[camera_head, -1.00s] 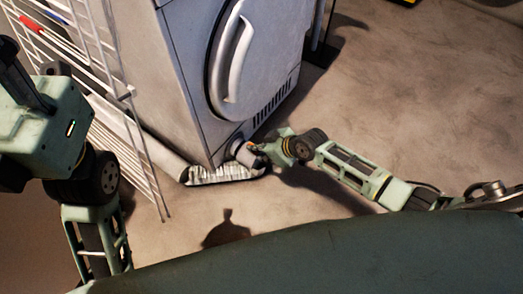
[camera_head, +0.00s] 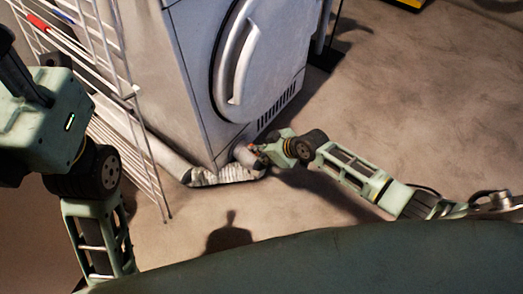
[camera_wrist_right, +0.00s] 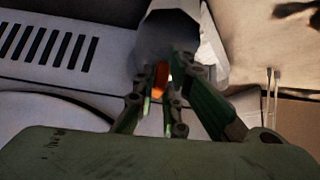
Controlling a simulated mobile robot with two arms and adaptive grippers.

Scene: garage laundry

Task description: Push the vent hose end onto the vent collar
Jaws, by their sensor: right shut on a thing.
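The vent hose (camera_head: 222,175) is a pale ribbed tube lying on the floor round the lower corner of the white dryer. Its end is a grey cuff (camera_head: 245,155), close to the dryer's lower front; it also fills the top middle of the right wrist view (camera_wrist_right: 168,36). My right gripper (camera_head: 260,157) is shut on the hose end; an orange part (camera_wrist_right: 160,77) shows between its fingers in the wrist view. I cannot make out the vent collar separately, nor whether the cuff touches it. My left arm shows at the left edge; its fingers are out of view.
The dryer (camera_head: 190,80) stands behind the hose, with its round door and slotted grille (camera_head: 277,105). A white wire drying rack (camera_head: 125,85) stands at the left, near my left arm. The floor (camera_head: 430,120) on the right is clear.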

